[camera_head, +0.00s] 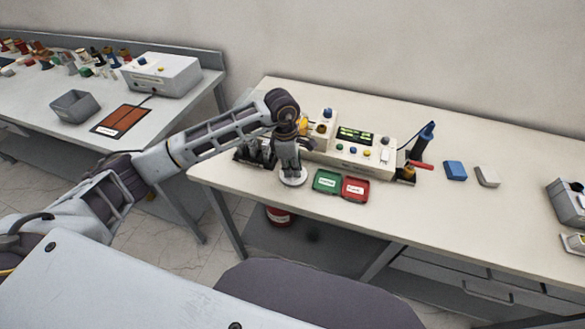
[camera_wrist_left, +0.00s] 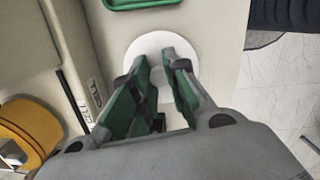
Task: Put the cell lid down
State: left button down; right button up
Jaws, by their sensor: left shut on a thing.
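The cell lid is a white round disc (camera_head: 293,177) under my left gripper (camera_head: 291,168), near the table's front edge and left of the green tray. In the left wrist view the disc (camera_wrist_left: 150,43) shows beyond the green-padded fingers of my left gripper (camera_wrist_left: 157,62). The fingers are shut on a small part at the middle of the lid, mostly hidden between the pads. I cannot tell whether the lid touches the table or hovers just above it. A label reading CELL (camera_wrist_left: 92,93) is beside the gripper in the wrist view. My right gripper is not in view.
A green tray (camera_head: 326,182) and a red tray (camera_head: 355,189) lie right of the lid. Behind stands a cream tester (camera_head: 350,150) with knobs and a display. A blue block (camera_head: 455,170) and a grey block (camera_head: 487,176) lie farther right. The table front between is clear.

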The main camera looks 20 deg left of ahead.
pick_arm(q)
jog(key=shift+f, duration=0.45)
